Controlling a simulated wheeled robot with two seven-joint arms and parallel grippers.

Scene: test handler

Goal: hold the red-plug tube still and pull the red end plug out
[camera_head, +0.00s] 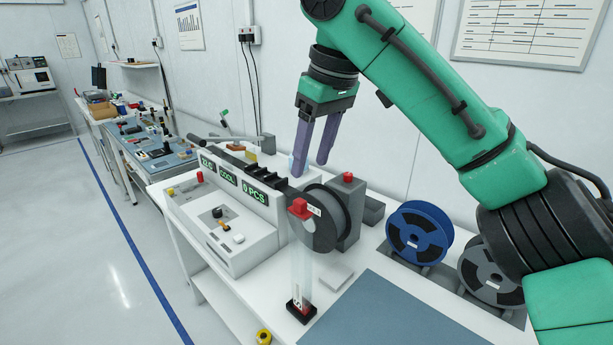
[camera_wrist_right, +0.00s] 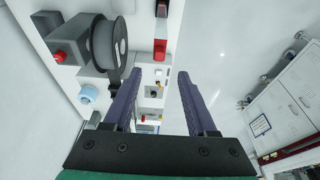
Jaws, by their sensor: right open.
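The clear tube (camera_head: 301,268) stands upright in a black foot (camera_head: 301,311) at the front of the white bench. The red end plug (camera_head: 299,209) is at its top, in front of a dark reel. A red piece, apparently this plug, shows in the right wrist view (camera_wrist_right: 160,49), beyond my fingertips. My right gripper (camera_head: 310,167) is open and empty, its purple fingers pointing down, above and behind the plug and apart from it. Its spread fingers also show in the right wrist view (camera_wrist_right: 161,75). My left gripper is not in view.
A grey-white machine with green displays (camera_head: 228,180) stands left of the tube. The dark reel (camera_head: 335,215) and a grey block with a red button (camera_head: 348,178) are close behind it. A blue spool (camera_head: 420,232) stands right. A blue-grey mat (camera_head: 390,315) lies clear in front.

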